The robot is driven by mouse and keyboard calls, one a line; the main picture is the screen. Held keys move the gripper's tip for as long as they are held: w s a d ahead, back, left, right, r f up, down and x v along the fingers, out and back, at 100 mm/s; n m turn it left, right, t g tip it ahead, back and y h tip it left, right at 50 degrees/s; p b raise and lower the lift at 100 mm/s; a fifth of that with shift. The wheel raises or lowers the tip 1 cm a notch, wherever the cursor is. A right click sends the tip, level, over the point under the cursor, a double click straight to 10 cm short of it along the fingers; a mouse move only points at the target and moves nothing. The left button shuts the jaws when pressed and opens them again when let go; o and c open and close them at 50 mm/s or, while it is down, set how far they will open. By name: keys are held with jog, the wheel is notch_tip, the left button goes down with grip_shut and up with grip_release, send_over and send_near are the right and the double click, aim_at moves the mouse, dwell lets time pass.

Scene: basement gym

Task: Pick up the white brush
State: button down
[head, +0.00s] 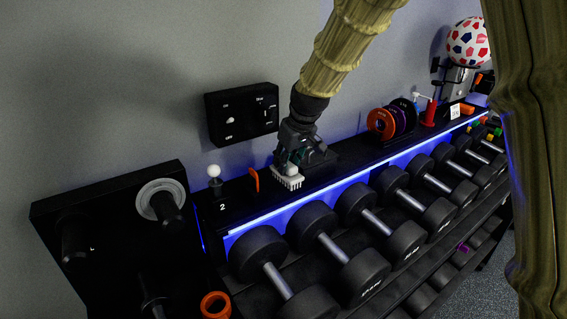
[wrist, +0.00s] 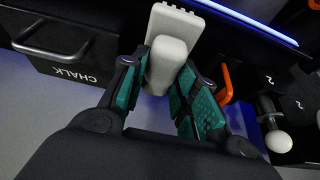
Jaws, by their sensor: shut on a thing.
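The white brush (head: 288,179) is at the end of my arm, above the black shelf top, with its bristles facing down. In the wrist view the white brush (wrist: 174,30) has its handle between the teal finger pads. My gripper (head: 291,163) is shut on the brush handle, and the fingers also show in the wrist view (wrist: 160,85). I cannot tell whether the bristles touch the shelf or hang just above it.
A black box marked CHALK (wrist: 62,45) is beside the brush. An orange hook-like piece (head: 254,179) and a white-knobbed lever (head: 214,171) stand to the left. Orange and dark discs (head: 382,123) are to the right. Dumbbells (head: 325,230) line the rack in front.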

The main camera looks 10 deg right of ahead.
jog(key=s+d+r+b, duration=0.1)
jog(key=s+b, duration=0.2)
jog(key=s, duration=0.9)
jog(key=shift+d, duration=0.4)
jog(key=shift+s+r, duration=0.1)
jog(key=c, duration=1.8)
grip_release()
jog(key=shift+c, duration=1)
